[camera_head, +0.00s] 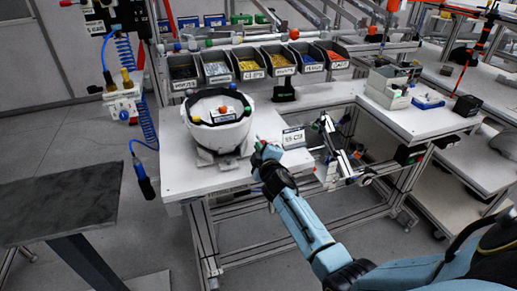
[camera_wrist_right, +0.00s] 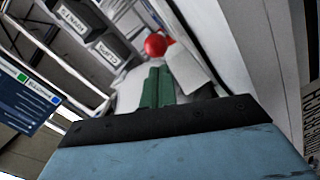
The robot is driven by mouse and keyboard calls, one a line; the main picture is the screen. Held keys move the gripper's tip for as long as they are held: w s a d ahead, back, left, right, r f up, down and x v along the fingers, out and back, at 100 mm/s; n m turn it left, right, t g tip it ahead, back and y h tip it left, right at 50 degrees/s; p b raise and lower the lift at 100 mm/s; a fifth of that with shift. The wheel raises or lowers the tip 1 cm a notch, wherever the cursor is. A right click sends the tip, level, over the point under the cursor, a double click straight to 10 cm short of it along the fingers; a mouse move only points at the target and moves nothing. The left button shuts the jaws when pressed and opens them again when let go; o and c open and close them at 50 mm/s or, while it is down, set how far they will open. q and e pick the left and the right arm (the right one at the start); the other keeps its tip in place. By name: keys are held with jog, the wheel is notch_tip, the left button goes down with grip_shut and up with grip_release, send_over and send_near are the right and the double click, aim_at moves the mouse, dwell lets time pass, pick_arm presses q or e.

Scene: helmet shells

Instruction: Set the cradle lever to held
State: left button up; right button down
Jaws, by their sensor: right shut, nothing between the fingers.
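A white helmet shell (camera_head: 232,134) sits in a low cradle (camera_head: 203,158) on the white bench. A red knob (camera_head: 223,110) shows on its top. My right gripper (camera_head: 262,147) is just right of the shell, above the bench's front part. In the wrist view its green fingers (camera_wrist_right: 158,86) are shut together and empty. A red ball (camera_wrist_right: 155,45) shows just beyond the fingertips, beside white surfaces; I cannot tell whether they touch it. It looks like a lever knob, but its lever arm is not clear. My left gripper is not in view.
A row of labelled parts bins (camera_head: 249,64) stands behind the shell. A small sign (camera_head: 293,137) stands right of my right gripper. A blue coiled hose (camera_head: 146,120) hangs at the left. The white bench top (camera_head: 185,185) is bare at its front left.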

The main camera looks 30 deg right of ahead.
jog(key=shift+w+d, duration=0.2)
jog(key=shift+w, duration=0.35)
jog(key=shift+s+d+n+y+p, duration=0.15)
jog(key=shift+d+n+y+p, duration=0.2)
jog(key=shift+y, duration=0.15)
